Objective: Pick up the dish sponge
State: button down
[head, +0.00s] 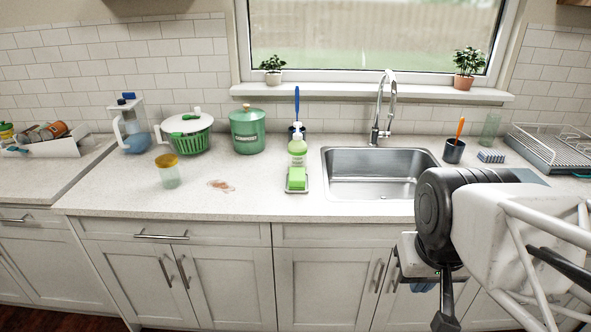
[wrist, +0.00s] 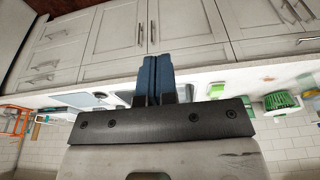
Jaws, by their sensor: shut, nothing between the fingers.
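A bright green sponge (head: 297,178) sits in a small dark holder (head: 297,190) on the counter, just in front of a green soap bottle (head: 298,150), left of the sink. A small blue-and-white striped block (head: 491,156), possibly another sponge, lies right of the sink. My gripper (head: 424,287) is in front of the lower cabinets, below the counter edge and to the right of the green sponge. In the wrist view its blue fingers (wrist: 152,82) are together and empty. A green patch (wrist: 216,90), probably the sponge, shows beyond them there.
The steel sink (head: 378,175) and faucet (head: 380,105) lie right of the soap bottle. A cup (head: 454,150) and dish rack (head: 560,150) stand farther right.

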dwell(0.3)
jog(key=shift+c, duration=0.8)
grip_release()
